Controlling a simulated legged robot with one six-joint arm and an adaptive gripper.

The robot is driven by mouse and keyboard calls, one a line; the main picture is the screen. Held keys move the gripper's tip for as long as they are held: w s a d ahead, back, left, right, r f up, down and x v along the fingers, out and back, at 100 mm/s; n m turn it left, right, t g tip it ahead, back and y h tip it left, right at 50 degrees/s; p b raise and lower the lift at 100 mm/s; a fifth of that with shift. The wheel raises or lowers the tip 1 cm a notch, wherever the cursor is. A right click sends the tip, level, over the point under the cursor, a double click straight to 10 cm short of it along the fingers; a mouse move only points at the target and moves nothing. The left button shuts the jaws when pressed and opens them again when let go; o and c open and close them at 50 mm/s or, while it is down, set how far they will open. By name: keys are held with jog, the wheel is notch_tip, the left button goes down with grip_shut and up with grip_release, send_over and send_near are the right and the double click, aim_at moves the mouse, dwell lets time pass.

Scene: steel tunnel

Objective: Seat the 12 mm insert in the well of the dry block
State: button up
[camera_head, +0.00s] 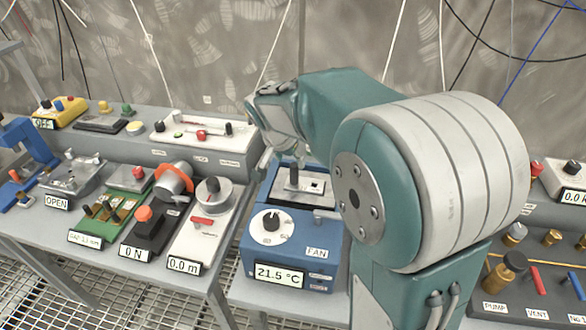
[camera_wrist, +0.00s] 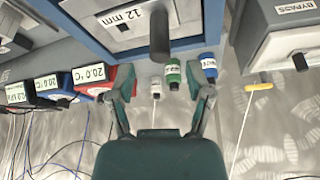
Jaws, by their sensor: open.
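The blue dry block (camera_head: 250,250) stands on the bench, with a dial, a FAN label and a 21.5 °C display on its front. A dark grey upright cylinder (camera_head: 293,178), apparently the insert, stands on its top. In the wrist view the cylinder (camera_wrist: 159,36) rises beside a 12 mm label (camera_wrist: 124,17) on the block's top plate (camera_wrist: 190,10). I cannot tell whether it sits in the well; its lower end and the well are not clear. My gripper (camera_wrist: 168,84) is open and empty, apart from the cylinder. Its fingers are largely hidden in the head view.
White (camera_wrist: 156,90), green (camera_wrist: 172,72) and blue (camera_wrist: 208,66) small bottles show near my fingers in the wrist view. Instruments with displays crowd the bench left of the block. A PUMP and VENT valve panel (camera_head: 520,295) stands at right. Cables hang along the wall behind.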

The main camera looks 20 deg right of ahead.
jog(key=s+a+r+n+t+y, duration=0.1)
jog(key=s+a+r+n, duration=0.2)
jog(key=s, duration=0.4)
jog(key=s+a+r+n+y, duration=0.1)
jog(key=s+r+n, duration=0.1)
jog(key=s+r, duration=0.35)
jog(key=s+a+f+n, duration=0.1)
jog(key=s+n, duration=0.1)
jog(key=s, duration=0.4)
jog(key=s+f+n+t+y, duration=0.1)
jog(key=s+f+n, duration=0.1)
jog(key=s, duration=0.3)
jog(key=shift+s+a+n+t, duration=0.3)
jog(key=shift+s+a+n, duration=0.05)
jog(key=shift+a+n, duration=0.05)
jog(key=shift+f, duration=0.1)
jog(key=shift+s, duration=0.1)
